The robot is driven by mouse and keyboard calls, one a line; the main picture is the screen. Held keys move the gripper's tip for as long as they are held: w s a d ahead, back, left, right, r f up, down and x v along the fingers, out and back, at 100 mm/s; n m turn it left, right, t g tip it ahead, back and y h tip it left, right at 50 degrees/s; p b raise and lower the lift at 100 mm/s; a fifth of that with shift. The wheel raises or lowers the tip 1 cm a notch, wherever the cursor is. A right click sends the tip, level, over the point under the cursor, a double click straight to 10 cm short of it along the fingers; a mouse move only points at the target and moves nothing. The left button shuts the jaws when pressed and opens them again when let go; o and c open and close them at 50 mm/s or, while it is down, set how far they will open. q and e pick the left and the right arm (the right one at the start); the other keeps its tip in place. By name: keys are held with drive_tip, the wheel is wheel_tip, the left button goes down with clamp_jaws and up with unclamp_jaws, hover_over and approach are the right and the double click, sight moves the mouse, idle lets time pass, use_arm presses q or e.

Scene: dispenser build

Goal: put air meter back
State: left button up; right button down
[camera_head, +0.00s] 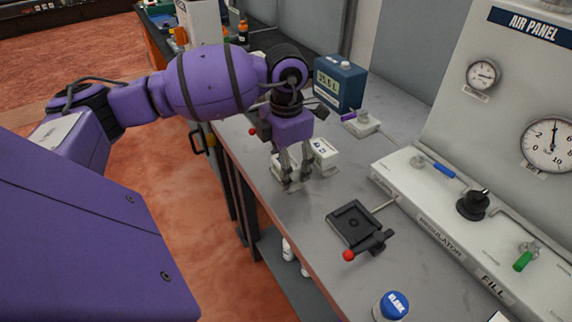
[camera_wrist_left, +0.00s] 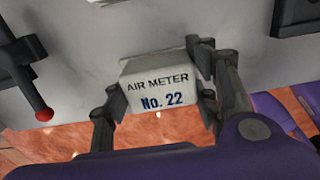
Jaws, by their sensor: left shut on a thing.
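The air meter (camera_wrist_left: 158,88) is a small white box with dark lettering "AIR METER No. 22". In the left wrist view it sits between the fingers of my left gripper (camera_wrist_left: 163,100), which is shut on it. In the head view my left gripper (camera_head: 296,183) points down over the grey bench near its left edge. White boxes show around the fingers there, one of them (camera_head: 324,152) just to the right. The fingers partly hide this spot, so I cannot tell whether the meter touches the bench. My right gripper is not in view.
A black clamp (camera_head: 353,225) with a red-knobbed lever lies on the bench (camera_head: 290,222) nearer me. A blue display box (camera_head: 340,84) and a small purple-handled valve block (camera_head: 357,122) stand behind the gripper. The air panel (camera_head: 440,190) runs along the right. A blue-capped container (camera_head: 392,306) is in front.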

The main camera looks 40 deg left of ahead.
use_arm(q)
drive_tip(key=shift+f, duration=0.2)
drive_tip(key=o, duration=1.6)
drive_tip(key=shift+r, duration=0.15)
drive_tip(key=shift+r, duration=0.35)
wheel_tip(320, 180, up, 12)
drive_tip(key=shift+f, duration=0.25)
drive_tip(key=shift+f, duration=0.1)
